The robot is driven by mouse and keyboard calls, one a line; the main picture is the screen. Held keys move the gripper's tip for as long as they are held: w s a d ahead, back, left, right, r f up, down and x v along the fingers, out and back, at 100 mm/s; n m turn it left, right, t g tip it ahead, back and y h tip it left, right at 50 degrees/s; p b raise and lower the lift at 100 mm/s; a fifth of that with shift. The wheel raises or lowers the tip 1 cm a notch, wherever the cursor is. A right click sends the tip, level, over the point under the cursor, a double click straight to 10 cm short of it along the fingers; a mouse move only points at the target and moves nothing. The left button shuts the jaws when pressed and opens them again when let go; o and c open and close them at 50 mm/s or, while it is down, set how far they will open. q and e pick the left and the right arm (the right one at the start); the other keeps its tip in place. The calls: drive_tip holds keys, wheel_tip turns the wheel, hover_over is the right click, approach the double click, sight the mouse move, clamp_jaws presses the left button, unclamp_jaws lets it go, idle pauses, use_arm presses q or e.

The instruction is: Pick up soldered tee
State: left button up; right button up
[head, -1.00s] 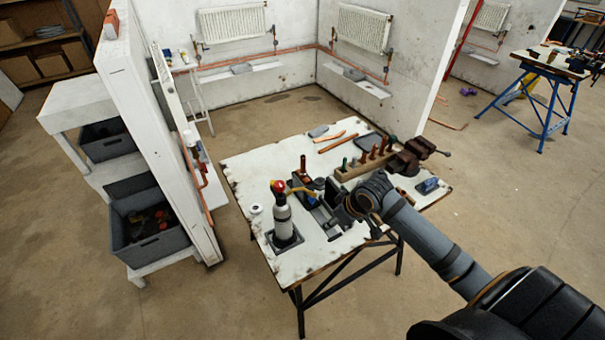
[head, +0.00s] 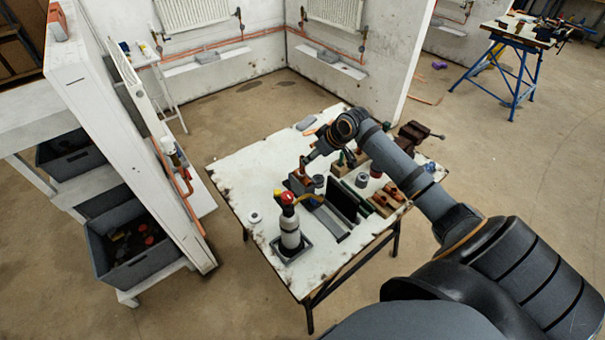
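A small upright copper piece (head: 303,168), which looks like the soldered tee, stands at a dark holder on the white worktable (head: 240,170). Its exact shape is too small to make out. My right arm reaches in from the right over the table. Its gripper (head: 309,158) points down and left at the top of the copper piece. I cannot tell whether the fingers touch it or are open or shut. My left gripper is not in view.
A gas torch (head: 289,228) with a red top stands in a tray at the near left of the table. A wooden rack (head: 388,198) with copper parts and a bench vice (head: 413,133) are at the right. The table's left part is mostly clear.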

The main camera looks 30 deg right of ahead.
sight(303, 158)
drive_tip(key=x, duration=0.2)
drive_tip(key=p+x, duration=0.1)
drive_tip(key=x, duration=0.1)
drive_tip(key=w+p+x, duration=0.1)
drive_tip(key=x, duration=0.1)
drive_tip(key=shift+a, duration=0.1)
drive_tip(key=shift+w+f, duration=0.25)
drive_tip(key=shift+f, duration=0.1)
drive_tip(key=shift+s+r, duration=0.1)
drive_tip(key=shift+s, duration=0.05)
drive_tip(key=c, duration=0.4)
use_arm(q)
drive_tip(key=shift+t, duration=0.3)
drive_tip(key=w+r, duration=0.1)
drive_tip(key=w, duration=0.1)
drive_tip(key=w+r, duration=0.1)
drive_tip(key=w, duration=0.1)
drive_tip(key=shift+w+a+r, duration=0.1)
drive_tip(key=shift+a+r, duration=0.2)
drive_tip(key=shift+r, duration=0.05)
use_arm(e)
clamp_jaws()
